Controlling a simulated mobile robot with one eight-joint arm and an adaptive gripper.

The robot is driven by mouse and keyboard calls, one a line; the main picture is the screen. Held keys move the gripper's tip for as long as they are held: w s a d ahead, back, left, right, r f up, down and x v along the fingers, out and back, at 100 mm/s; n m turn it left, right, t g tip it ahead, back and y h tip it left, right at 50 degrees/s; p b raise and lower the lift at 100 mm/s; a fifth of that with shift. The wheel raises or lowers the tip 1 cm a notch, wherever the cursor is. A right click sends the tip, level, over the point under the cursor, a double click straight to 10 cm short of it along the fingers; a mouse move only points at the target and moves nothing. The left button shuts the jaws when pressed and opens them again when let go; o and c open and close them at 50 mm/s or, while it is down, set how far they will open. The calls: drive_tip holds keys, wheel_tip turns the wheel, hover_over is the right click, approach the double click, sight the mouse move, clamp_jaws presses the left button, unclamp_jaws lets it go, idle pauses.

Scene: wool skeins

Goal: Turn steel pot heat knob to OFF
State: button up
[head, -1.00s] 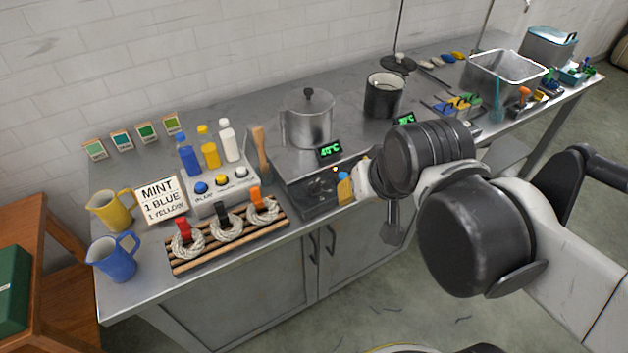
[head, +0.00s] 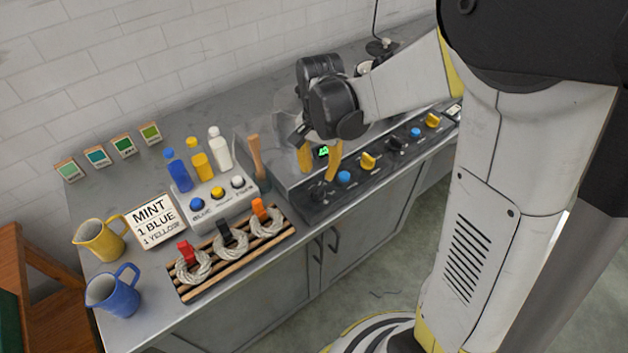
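My gripper (head: 318,176) has two yellow fingers spread apart, pointing down at the left end of the black control panel. The steel pot is almost wholly hidden behind my arm. Its green display (head: 321,151) shows between the fingers, its digits unclear. Knob labels and pointer positions are too small to read.
Farther right on the panel are another black knob (head: 395,143), blue button (head: 415,132) and yellow knob (head: 432,120). Left are a wooden-handled tool (head: 254,155), dye bottles (head: 200,160), a slatted rack (head: 232,262) with skeins, and two jugs (head: 101,240).

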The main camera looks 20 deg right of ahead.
sight(318, 188)
wheel_tip(318, 188, down, 8)
drive_tip(key=b, duration=0.2)
drive_tip(key=shift+r+b, duration=0.15)
drive_tip(key=shift+b, duration=0.2)
clamp_jaws()
